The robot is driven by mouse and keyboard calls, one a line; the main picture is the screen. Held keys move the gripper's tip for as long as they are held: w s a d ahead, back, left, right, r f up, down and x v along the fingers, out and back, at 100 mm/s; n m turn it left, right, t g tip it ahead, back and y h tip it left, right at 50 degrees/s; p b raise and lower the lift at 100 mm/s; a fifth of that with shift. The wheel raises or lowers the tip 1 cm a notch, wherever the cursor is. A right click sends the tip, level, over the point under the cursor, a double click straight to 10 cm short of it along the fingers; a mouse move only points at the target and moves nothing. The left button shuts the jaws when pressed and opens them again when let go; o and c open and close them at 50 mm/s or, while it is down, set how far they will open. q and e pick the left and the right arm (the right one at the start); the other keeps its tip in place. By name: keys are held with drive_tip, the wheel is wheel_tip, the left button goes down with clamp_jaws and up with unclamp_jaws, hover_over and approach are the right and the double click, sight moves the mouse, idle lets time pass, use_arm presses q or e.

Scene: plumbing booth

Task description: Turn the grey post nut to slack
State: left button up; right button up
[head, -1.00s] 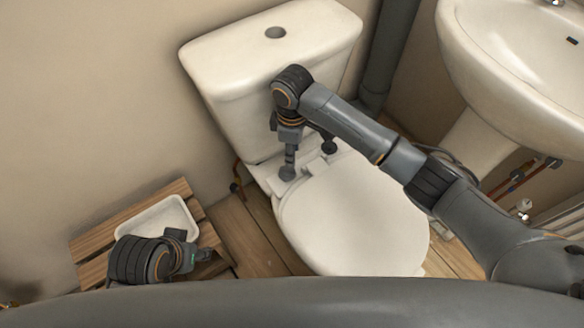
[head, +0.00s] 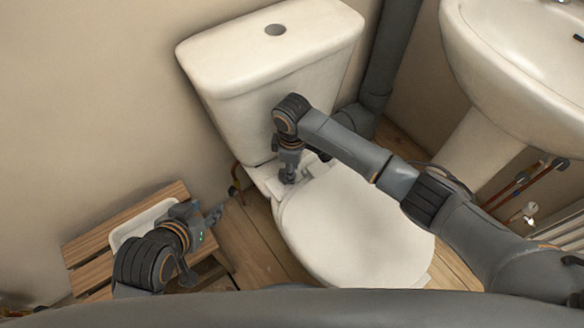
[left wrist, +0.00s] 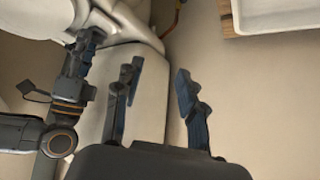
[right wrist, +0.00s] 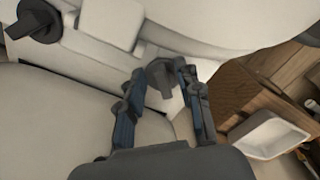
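The grey post nut (right wrist: 160,82) shows in the right wrist view at the back of the toilet seat, between my right fingertips. My right gripper (right wrist: 160,71) points down at it with its fingers apart, one on each side; I cannot tell whether they touch it. In the head view my right gripper (head: 288,176) is at the seat hinge in front of the cistern and hides most of the nut. My left gripper (head: 214,214) is open and empty over the floor, beside the white tray; its spread fingers also show in the left wrist view (left wrist: 158,70).
A second, dark knob (right wrist: 36,20) sits at the other hinge side. The closed toilet lid (head: 350,225) lies in front of the white cistern (head: 275,85). A white tray (head: 125,232) rests on a slatted wooden stool (head: 88,275). A basin (head: 510,80) stands at right.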

clamp_jaws()
drive_tip(key=shift+r+n+p, duration=0.1)
drive_tip(key=shift+n+p, duration=0.3)
drive_tip(key=shift+p, duration=0.55)
drive_tip(key=shift+n+p, duration=0.4)
drive_tip(key=shift+p, duration=0.3)
use_arm(q)
drive_tip(key=s+a+f+g+y, duration=0.1)
drive_tip(key=s+a+g, duration=0.1)
drive_tip(key=s+g, duration=0.3)
drive_tip(key=s, duration=0.4)
drive_tip(key=shift+a+f, duration=0.4)
use_arm(e)
unclamp_jaws()
drive_tip(key=shift+w, duration=0.1)
wheel_tip(320, 180, up, 12)
